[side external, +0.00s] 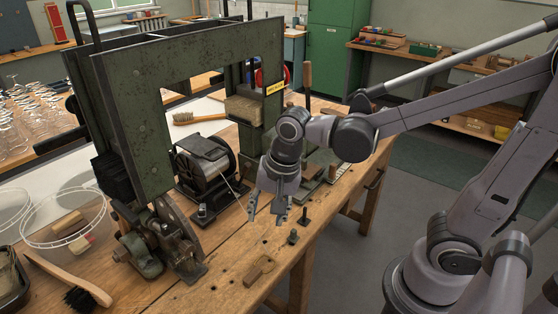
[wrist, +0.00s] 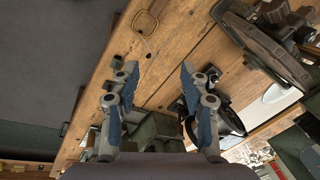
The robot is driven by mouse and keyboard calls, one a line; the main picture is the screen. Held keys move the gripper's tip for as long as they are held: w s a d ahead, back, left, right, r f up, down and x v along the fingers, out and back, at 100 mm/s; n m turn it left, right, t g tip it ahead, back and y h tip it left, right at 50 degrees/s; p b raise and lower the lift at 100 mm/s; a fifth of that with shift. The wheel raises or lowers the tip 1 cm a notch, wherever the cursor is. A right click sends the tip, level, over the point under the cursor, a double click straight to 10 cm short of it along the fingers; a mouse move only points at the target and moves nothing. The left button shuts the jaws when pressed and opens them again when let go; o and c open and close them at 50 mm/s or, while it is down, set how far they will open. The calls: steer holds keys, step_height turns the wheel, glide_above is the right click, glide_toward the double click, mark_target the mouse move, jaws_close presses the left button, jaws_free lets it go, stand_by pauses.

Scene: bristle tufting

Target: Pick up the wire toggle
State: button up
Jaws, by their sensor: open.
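A small wooden piece, which looks like the wire toggle (side external: 260,271), lies on the bench top near its front edge in the side external view. In the wrist view, a rounded wooden shape that seems to be the same toggle (wrist: 145,22) lies near the top, beyond my fingertips, with a thin dark line by it. My gripper (side external: 267,217) points down above the bench, behind the toggle and apart from it. In the wrist view my gripper (wrist: 158,70) has its two fingers spread, with only bench wood seen between the tips.
A wire drum (side external: 203,160) stands left of my gripper, with a thin wire running from it. A large green press frame (side external: 130,110) rises behind. A brush (side external: 75,280) lies at the left; bench around the toggle is clear.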

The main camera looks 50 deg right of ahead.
steer(key=a+f+m+g, duration=0.2)
steer(key=a+f+m, duration=0.2)
steer(key=a+m, duration=0.15)
steer(key=m, duration=0.2)
glide_above(254, 273)
steer(key=shift+n+g+h, duration=0.25)
steer(key=shift+g+h, duration=0.05)
steer(key=shift+g, duration=0.1)
steer(key=shift+a+f, duration=0.15)
steer(key=shift+f, duration=1.45)
steer(key=shift+a+f, duration=0.1)
steer(key=shift+f, duration=1.5)
steer(key=shift+d+f, duration=0.15)
steer(key=shift+f, duration=0.75)
steer(key=shift+d+f, duration=0.15)
steer(key=shift+f, duration=1.65)
steer(key=c, duration=0.9)
